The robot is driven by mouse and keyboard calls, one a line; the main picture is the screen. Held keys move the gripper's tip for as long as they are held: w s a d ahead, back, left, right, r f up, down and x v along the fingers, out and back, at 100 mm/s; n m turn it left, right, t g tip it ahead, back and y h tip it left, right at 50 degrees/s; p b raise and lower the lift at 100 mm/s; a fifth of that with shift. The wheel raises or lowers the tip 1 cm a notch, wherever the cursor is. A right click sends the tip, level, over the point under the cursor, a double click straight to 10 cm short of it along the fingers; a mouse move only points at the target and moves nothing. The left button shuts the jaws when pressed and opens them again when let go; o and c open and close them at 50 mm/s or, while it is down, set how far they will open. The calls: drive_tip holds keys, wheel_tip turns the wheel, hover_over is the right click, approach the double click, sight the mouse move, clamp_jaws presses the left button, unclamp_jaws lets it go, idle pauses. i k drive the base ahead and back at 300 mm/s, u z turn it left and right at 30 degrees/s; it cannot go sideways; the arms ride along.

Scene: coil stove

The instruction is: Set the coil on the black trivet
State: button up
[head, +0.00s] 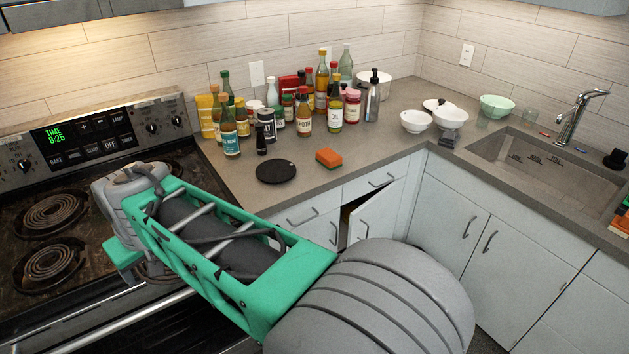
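The black trivet (276,171) is a flat dark disc lying on the counter to the right of the stove, with a small light mark on top. The stove (20,330) has a dirty dark top with rusty spiral coils. One coil (50,215) is at the rear left and another coil (49,265) is at the front left. The right side of the stovetop is largely hidden behind my arm. My gripper (124,254) is low over the right part of the stovetop, to the right of the front left coil. Its fingertips are hidden, so I cannot tell whether it holds anything.
An orange sponge (329,157) lies to the right of the trivet. Several bottles and jars (305,110) crowd the counter behind it. White bowls (416,121) and a sink (560,165) are further right. A cabinet door (372,212) below the counter is ajar.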

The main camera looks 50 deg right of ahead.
sight(276, 170)
drive_tip(key=z, duration=0.1)
drive_tip(key=k, duration=0.45)
drive_tip(key=z, duration=1.2)
drive_tip(key=i, duration=0.75)
drive_tip(key=u, duration=0.55)
drive_tip(key=i, duration=0.7)
drive_tip(key=u, duration=0.75)
